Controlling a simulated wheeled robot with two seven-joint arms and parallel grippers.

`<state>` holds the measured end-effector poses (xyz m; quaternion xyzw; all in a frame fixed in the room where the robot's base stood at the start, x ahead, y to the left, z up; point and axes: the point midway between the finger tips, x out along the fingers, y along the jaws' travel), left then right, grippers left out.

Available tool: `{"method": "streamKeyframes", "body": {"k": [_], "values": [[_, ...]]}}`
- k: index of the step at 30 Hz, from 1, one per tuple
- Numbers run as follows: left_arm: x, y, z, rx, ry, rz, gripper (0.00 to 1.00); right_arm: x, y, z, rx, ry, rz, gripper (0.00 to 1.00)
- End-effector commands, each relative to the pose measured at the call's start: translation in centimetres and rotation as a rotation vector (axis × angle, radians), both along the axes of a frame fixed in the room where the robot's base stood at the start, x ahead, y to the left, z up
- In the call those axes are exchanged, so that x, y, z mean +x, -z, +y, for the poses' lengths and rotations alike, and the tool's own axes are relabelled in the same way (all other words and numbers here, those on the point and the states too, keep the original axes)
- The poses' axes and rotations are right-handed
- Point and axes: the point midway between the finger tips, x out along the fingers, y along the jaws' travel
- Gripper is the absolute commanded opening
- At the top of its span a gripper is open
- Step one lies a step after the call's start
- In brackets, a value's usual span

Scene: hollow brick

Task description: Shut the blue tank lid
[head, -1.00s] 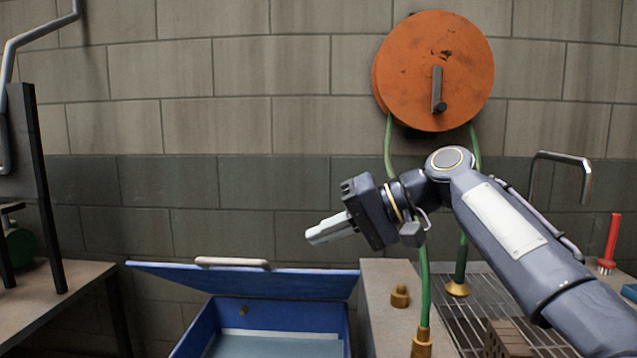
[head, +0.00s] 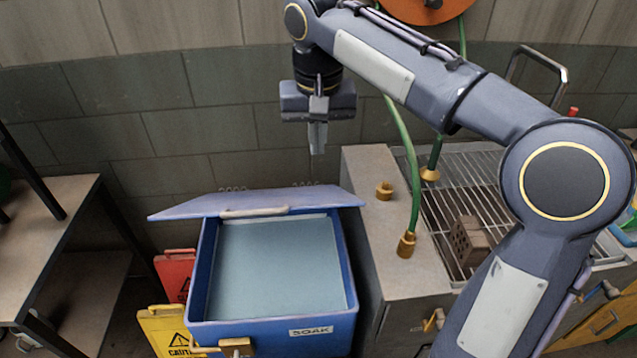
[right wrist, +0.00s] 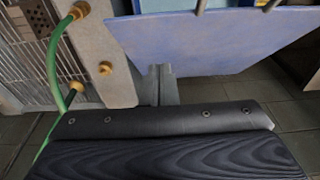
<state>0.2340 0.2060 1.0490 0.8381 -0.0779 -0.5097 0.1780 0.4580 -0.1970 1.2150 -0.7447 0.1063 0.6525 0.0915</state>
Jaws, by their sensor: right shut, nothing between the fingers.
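The blue tank (head: 275,330) stands on the floor, labelled SOAK, with pale blue-grey liquid inside. Its blue lid (head: 185,208) is raised at the back edge, tilted up toward the wall, with a pale handle (head: 253,211) along its near edge. My right gripper (head: 317,152) is shut and empty, pointing down above and behind the lid, apart from it in the head view. In the right wrist view the gripper fingers (right wrist: 157,72) show beside the lid's broad blue face (right wrist: 215,45); I cannot tell if they touch it. My left gripper is not in view.
A grey counter with a wire rack (head: 455,200), a hollow brick (head: 468,240), brass fittings and a green hose (head: 412,170) stands right of the tank. A red sign (head: 175,275) and a yellow caution sign (head: 166,330) stand at its left, near a table (head: 45,220).

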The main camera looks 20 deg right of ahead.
Motion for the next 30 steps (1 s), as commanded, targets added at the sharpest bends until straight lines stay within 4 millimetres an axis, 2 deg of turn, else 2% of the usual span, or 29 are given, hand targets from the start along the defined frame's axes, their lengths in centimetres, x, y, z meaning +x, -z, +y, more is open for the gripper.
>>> {"method": "streamKeyframes", "body": {"k": [3, 10, 12, 19, 30], "values": [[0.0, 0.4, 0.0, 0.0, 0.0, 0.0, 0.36, 0.2, 2.8, -0.2, -0.001, 0.0, 0.004, 0.0], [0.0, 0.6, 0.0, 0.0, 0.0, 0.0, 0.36, 0.9, 7.5, -0.3, 0.001, -0.001, 0.005, 0.0], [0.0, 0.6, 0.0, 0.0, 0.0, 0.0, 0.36, 0.0, 8.2, 0.0, 0.001, -0.003, 0.002, 0.0], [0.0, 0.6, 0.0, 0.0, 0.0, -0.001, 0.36, -1.3, 10.0, 0.4, 0.002, -0.001, 0.0, 0.0], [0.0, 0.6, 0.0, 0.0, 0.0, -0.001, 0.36, -1.5, 10.2, 0.4, 0.003, -0.001, -0.001, 0.0]]}}
